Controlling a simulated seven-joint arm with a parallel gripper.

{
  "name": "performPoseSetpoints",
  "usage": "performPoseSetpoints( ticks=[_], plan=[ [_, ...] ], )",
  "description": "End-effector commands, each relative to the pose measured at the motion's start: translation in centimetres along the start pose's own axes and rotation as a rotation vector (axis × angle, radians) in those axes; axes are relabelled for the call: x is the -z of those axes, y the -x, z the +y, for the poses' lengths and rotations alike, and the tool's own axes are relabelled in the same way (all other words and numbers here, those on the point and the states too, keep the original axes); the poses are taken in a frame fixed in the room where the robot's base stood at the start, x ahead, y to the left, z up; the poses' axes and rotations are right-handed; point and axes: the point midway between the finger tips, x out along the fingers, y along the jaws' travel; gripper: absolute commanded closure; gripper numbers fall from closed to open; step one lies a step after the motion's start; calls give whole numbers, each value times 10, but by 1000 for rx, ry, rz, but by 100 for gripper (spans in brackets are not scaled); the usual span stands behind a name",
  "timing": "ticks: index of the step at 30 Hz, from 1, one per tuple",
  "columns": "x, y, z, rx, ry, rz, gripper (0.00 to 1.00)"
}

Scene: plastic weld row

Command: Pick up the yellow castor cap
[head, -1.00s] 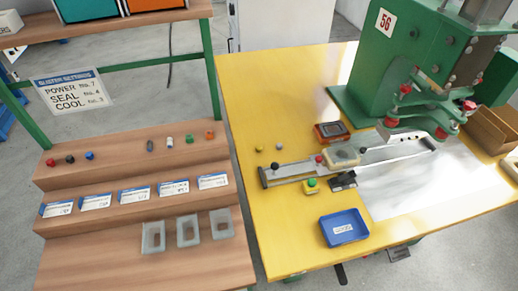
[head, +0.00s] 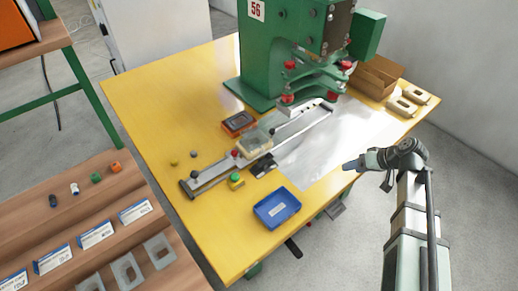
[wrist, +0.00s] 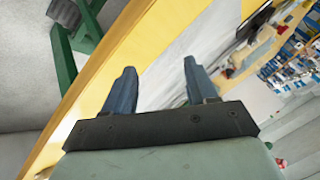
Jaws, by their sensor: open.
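A small round yellowish cap (head: 174,163), likely the yellow castor cap, sits on the yellow tabletop left of the slide rail in the head view. It is small, and its colour is close to the table's. A similar greyish cap (head: 193,153) sits just right of it. My gripper (head: 348,165) is in the air off the table's right front edge, far to the right of both caps. The wrist view shows its two blue fingers (wrist: 160,75) apart with nothing between them. I cannot make out the yellow cap in the wrist view.
The green press (head: 290,50) stands at the back of the table (head: 150,95). A stepped wooden shelf (head: 90,205) stands left.

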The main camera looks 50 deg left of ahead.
Motion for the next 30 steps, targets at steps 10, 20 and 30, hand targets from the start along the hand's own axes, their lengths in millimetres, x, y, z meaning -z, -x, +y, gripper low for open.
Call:
performPoseSetpoints(
  ticks=[10, 20, 30],
  plan=[
    [80, -46, -119, 19, 218, -78, 43],
    [107, -110, -224, -19, 358, -191, 43],
    [116, -168, -348, -69, 510, -280, 43]
  ],
)
